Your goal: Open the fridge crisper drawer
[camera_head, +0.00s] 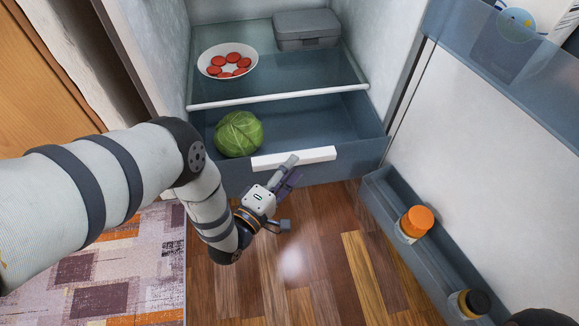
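The crisper drawer (350,163) is a translucent blue-grey bin at the bottom of the fridge, with a white bar handle (318,156) on its front. Its inside shows in front of the shelf edge; how far out it stands I cannot tell. A green cabbage (239,134) lies in its left part. My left gripper (289,193) is at the drawer front, by the left part of the handle. Its fingers look spread, one up over the handle and one lower right. Contact with the handle is unclear. My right gripper is not in view.
A glass shelf (300,75) above bears a white bowl (205,63) of red slices and a grey lidded box (306,29). The fridge door (480,150) stands open at right, with bottles in its lower bin (432,262). Wood floor (320,260) in front is clear.

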